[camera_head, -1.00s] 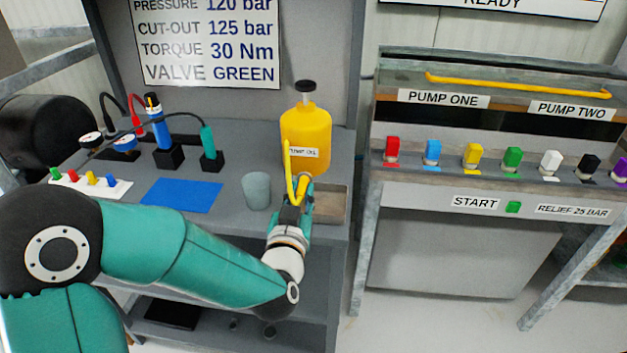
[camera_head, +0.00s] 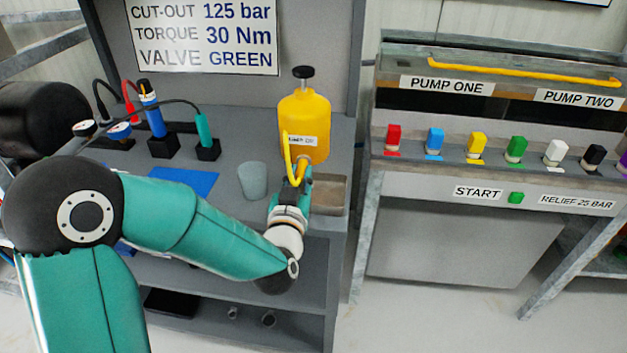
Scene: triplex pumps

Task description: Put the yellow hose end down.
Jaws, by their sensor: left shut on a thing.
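A yellow hose (camera_head: 287,152) hangs in front of the yellow pump oil jug (camera_head: 316,112) on the grey bench and curves down to my left gripper (camera_head: 298,177). The left gripper is shut on the yellow hose end, just in front of the jug and by the left edge of a shallow metal tray (camera_head: 330,196). The fingers hide part of the hose end, and I cannot tell whether it touches the bench or tray. My right gripper is not in view.
A translucent cup (camera_head: 252,180) stands left of the gripper. A blue mat (camera_head: 188,181) lies further left, with a teal-handled tool (camera_head: 204,130) and a blue tool (camera_head: 154,122) in black holders behind. The pump console (camera_head: 480,175) stands to the right across a gap.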

